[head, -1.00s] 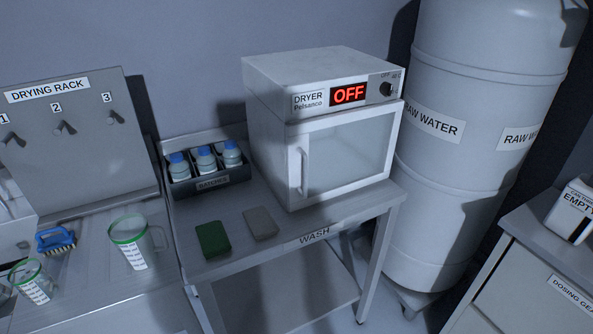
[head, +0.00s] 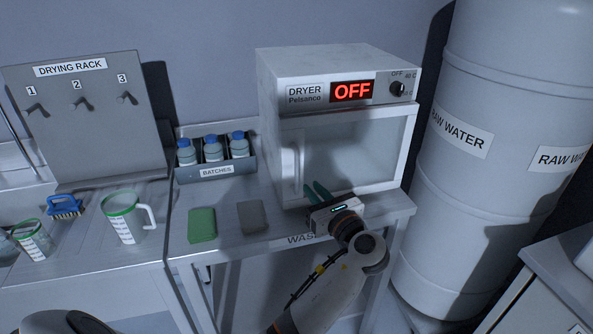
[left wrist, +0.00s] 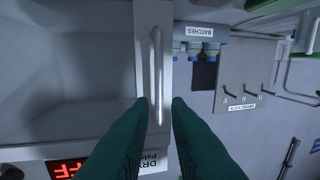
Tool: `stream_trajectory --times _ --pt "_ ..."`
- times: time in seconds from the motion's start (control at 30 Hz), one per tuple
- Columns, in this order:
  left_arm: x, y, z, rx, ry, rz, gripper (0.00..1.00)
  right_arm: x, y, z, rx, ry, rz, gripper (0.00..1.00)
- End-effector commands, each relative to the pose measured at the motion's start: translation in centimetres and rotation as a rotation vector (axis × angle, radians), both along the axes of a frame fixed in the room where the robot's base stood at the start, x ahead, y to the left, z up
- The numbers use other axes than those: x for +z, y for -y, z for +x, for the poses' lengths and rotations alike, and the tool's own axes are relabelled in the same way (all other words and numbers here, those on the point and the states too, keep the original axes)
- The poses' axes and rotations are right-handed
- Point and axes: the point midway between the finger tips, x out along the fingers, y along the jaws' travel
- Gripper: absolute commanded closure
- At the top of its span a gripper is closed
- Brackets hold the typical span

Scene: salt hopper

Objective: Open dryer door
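The dryer (head: 335,70) is a white box on the wash table, its display reading OFF. Its glass door (head: 350,150) looks shut. The upright bar handle (head: 297,168) is on the door's left side. My left gripper (head: 318,190) is in front of the lower door, just right of the handle in the head view. Its green fingers are open. In the left wrist view, the handle (left wrist: 156,65) lines up with the gap between the fingertips (left wrist: 161,101). I cannot tell whether they touch it. My right gripper is not in view.
Green (head: 202,225) and grey (head: 252,217) blocks lie on the wash table (head: 225,250), left of my arm. The batches bin (head: 216,171) with bottles stands left of the dryer. A raw water tank (head: 480,190) stands close on the right.

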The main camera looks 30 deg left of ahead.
Motion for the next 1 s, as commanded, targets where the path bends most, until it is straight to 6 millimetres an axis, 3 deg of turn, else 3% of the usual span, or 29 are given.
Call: stream_trajectory --times 0.2,0.43,0.87,1.0 --pt "0.2 -4.1 2.3 0.001 0.0 0.002 0.84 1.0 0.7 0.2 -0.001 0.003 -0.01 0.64" --pt "0.1 -7.2 4.0 0.0 -0.001 0.0 0.84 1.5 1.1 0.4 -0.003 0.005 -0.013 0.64" --pt "-0.1 -8.3 4.6 -0.002 0.0 -0.002 0.84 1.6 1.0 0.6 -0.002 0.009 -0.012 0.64" --pt "-0.1 -8.2 4.6 -0.002 0.0 -0.002 1.0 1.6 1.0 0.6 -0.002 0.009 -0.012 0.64"
